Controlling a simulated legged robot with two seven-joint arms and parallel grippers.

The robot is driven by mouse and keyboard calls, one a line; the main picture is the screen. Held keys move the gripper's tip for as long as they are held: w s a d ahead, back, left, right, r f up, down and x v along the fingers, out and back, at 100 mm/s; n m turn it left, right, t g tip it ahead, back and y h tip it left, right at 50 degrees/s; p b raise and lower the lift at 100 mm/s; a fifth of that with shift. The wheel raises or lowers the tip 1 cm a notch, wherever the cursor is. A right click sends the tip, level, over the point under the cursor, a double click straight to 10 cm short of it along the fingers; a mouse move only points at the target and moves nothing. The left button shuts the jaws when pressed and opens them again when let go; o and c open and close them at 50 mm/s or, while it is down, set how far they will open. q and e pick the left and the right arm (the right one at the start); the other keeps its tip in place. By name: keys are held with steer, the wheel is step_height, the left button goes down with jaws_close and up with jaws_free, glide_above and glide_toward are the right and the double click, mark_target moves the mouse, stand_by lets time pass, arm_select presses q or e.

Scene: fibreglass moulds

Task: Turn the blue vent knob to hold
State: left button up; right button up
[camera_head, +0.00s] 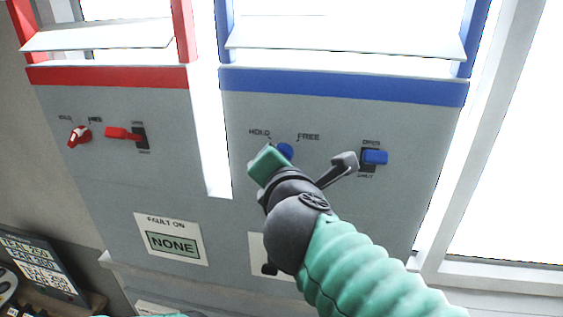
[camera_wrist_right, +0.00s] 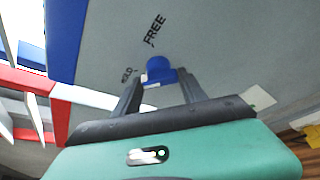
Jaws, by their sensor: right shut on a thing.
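The blue vent knob (camera_head: 285,151) is on the grey panel under the blue band, between the printed words HOLD (camera_head: 259,132) and FREE (camera_head: 308,137). In the head view my right gripper's teal body and wrist cover part of it. In the right wrist view the blue knob (camera_wrist_right: 159,68) sits between the two dark fingers of my right gripper (camera_wrist_right: 161,82), which is shut on it. Which word the knob points to cannot be told.
A blue OPEN switch (camera_head: 375,157) is right of the knob, close to my right wrist. The red-banded panel at left has a red knob (camera_head: 79,136) and red lever (camera_head: 122,133). A NONE display (camera_head: 173,243) is below them.

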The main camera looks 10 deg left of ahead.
steer(key=shift+f, duration=0.45)
steer(key=o, duration=1.1)
steer(key=shift+o, duration=1.1)
steer(key=shift+r, duration=0.1)
steer(key=shift+o, duration=0.2)
steer(key=shift+a+r, duration=0.1)
steer(key=shift+r, duration=0.1)
steer(key=b+v, duration=1)
steer(key=v, duration=0.6)
steer(key=shift+s, duration=0.15)
